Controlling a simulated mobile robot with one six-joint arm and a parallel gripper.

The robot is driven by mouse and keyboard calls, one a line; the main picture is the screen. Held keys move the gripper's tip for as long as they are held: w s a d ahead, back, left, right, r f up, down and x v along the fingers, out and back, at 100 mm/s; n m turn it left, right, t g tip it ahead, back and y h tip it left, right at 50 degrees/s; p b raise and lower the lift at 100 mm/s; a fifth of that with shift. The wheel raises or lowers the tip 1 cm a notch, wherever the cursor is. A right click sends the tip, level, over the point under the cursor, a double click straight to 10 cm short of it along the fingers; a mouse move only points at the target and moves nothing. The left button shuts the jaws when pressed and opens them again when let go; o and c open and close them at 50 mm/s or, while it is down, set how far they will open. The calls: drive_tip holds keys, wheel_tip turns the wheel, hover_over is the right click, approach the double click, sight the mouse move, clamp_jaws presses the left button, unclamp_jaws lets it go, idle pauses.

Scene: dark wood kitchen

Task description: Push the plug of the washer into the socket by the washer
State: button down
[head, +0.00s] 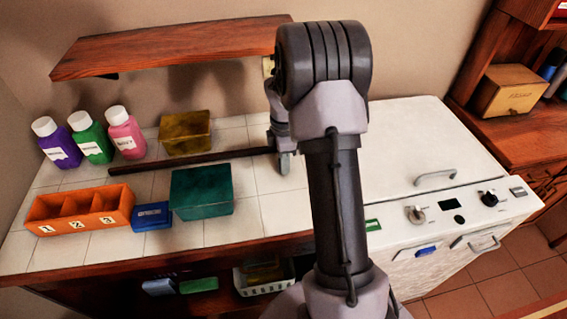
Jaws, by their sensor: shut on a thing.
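The washer (405,140) is the white appliance right of the tiled counter, with knobs and a small dark display on its front. My gripper (284,165) is low over the counter, left of the washer, partly behind my arm. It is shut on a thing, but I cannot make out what. I cannot make out the plug, its cord or the socket; my arm covers part of the wall and counter by the washer.
A dark rod (190,162) lies across the counter, its right end close to my gripper. A teal box (202,193), yellow box (185,134), orange tray (75,212), blue box (152,217) and several bottles (90,138) stand left. A wooden shelf (170,46) overhangs the back.

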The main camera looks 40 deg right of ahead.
drive_tip(key=shift+r+p, duration=0.35)
drive_tip(key=shift+r, duration=0.25)
wheel_tip(320, 180, up, 2)
drive_tip(key=shift+r+p, duration=0.25)
drive_tip(key=shift+p, duration=0.55)
drive_tip(key=s+p, duration=0.1)
drive_tip(key=s, duration=0.4)
drive_tip(key=s+r+p, duration=0.1)
drive_tip(key=s, duration=0.4)
drive_tip(key=s+p, duration=0.1)
drive_tip(key=s, duration=0.5)
drive_tip(key=shift+a+r, duration=0.15)
drive_tip(key=shift+a, duration=0.15)
